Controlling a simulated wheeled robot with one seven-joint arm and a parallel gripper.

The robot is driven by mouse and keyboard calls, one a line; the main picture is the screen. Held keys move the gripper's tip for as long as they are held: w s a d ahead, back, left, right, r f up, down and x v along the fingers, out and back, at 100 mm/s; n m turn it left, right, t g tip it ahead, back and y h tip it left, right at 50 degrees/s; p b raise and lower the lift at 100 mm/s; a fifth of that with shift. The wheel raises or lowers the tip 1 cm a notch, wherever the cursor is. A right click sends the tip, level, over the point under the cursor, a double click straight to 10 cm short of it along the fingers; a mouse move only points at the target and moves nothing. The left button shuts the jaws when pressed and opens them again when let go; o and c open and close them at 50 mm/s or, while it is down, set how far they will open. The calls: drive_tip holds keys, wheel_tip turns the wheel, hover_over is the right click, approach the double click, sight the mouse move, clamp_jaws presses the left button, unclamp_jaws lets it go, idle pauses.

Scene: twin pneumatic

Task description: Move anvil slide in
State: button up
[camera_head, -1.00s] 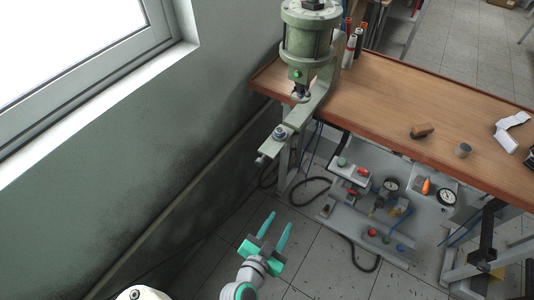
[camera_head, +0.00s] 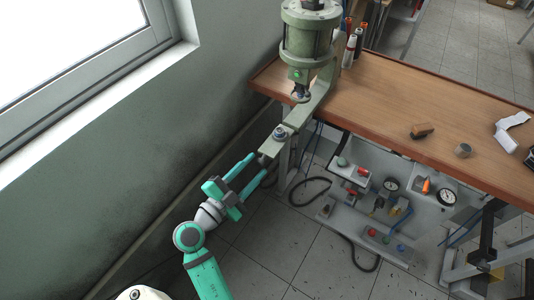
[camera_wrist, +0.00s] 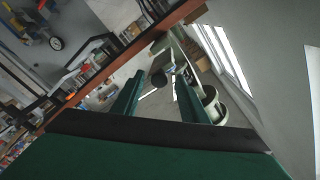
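The anvil slide (camera_head: 298,119) is a flat green-grey bar. It sticks out toward me from under the green pneumatic press (camera_head: 309,42), past the table's left end, with a round bolt on top and a small handle at its near end. My teal gripper (camera_head: 257,166) is at that near end, fingers apart, one on each side of it.
The wooden workbench (camera_head: 400,105) holds bottles, a small block and a metal cylinder. Below it is a panel (camera_head: 385,195) with gauges, valves and hoses. The green wall (camera_head: 120,170) runs close on the left.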

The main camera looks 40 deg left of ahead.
sight(267, 152)
drive_tip(key=w, duration=0.7)
drive_tip(key=shift+d, duration=0.2)
clamp_jaws()
drive_tip(key=shift+w+a, duration=0.1)
drive_tip(key=shift+w, duration=0.05)
